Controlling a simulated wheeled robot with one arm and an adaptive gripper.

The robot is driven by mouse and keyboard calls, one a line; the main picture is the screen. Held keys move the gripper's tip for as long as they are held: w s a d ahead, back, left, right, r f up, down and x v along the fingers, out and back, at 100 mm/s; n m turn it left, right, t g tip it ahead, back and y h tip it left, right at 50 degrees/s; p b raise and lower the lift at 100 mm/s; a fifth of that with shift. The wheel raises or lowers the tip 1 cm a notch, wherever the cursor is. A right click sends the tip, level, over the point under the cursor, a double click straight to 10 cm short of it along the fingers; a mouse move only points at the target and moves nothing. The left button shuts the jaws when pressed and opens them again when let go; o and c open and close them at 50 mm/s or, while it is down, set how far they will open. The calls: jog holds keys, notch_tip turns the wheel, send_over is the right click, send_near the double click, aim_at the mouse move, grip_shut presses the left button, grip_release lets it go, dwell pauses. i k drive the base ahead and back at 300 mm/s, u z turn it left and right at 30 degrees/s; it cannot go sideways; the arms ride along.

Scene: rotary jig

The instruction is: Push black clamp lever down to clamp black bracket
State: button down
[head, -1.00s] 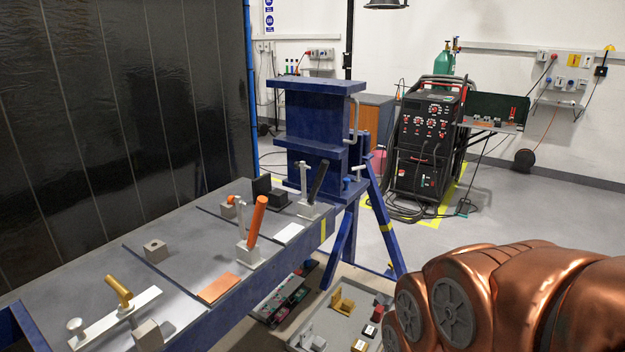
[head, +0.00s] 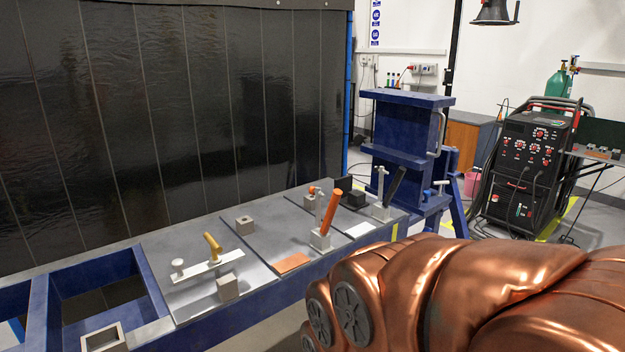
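The black clamp lever (head: 395,186) is on the far right part of the jig table, raised and leaning to the right above its grey clamp base (head: 381,212). The black bracket (head: 345,188), with an upright plate and a low block part, sits just left of that clamp. At this size I cannot tell whether the clamp touches it. My copper-coloured arm fills the lower right of the head view. My gripper is not in view.
Nearer on the jig table (head: 262,232) stand a clamp with a raised orange lever (head: 328,212) and one with a yellow lever (head: 212,246). An orange plate (head: 292,262) and white plate (head: 360,230) lie along the front edge. A blue frame (head: 408,135) stands behind; dark curtain left.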

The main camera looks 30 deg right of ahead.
aim_at(400, 173)
jog(key=u, duration=0.8)
jog(key=k, duration=0.95)
jog(key=z, duration=0.35)
